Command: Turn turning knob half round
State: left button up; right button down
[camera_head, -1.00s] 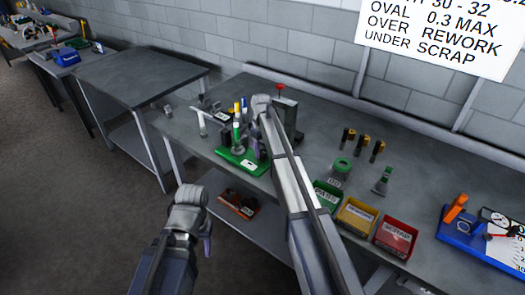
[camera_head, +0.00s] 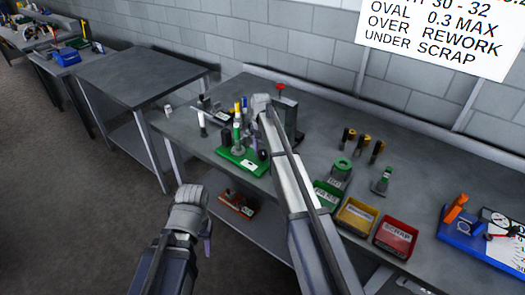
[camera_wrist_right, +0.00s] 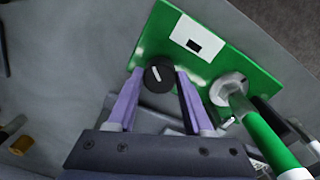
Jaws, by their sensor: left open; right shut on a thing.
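The turning knob (camera_wrist_right: 158,75) is round and black with a white pointer line that lies slanted. It sits at the edge of a green base (camera_wrist_right: 255,62) with a white label plate. In the right wrist view my right gripper (camera_wrist_right: 160,80) has its purple fingers on both sides of the knob, shut on it. In the head view the green base (camera_head: 240,166) stands on the bench, and my right gripper (camera_head: 263,154) is at its right end, partly hidden by my forearm. My left gripper (camera_head: 207,240) hangs in front of the bench, open, away from everything.
Green, yellow (camera_head: 357,215) and red (camera_head: 396,236) bins line the front edge. A blue tray (camera_head: 462,242) lies at the right. The left bench (camera_head: 135,75) is bare.

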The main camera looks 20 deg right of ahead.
aim_at(262, 152)
jog(key=m, duration=0.5)
jog(key=shift+m, duration=0.4)
jog(key=m, duration=0.5)
dwell(0.4)
jog(key=shift+c, duration=1.5)
grip_release()
notch_tip(262, 152, up, 8)
jog(key=p, duration=0.8)
jog(key=shift+w, duration=0.15)
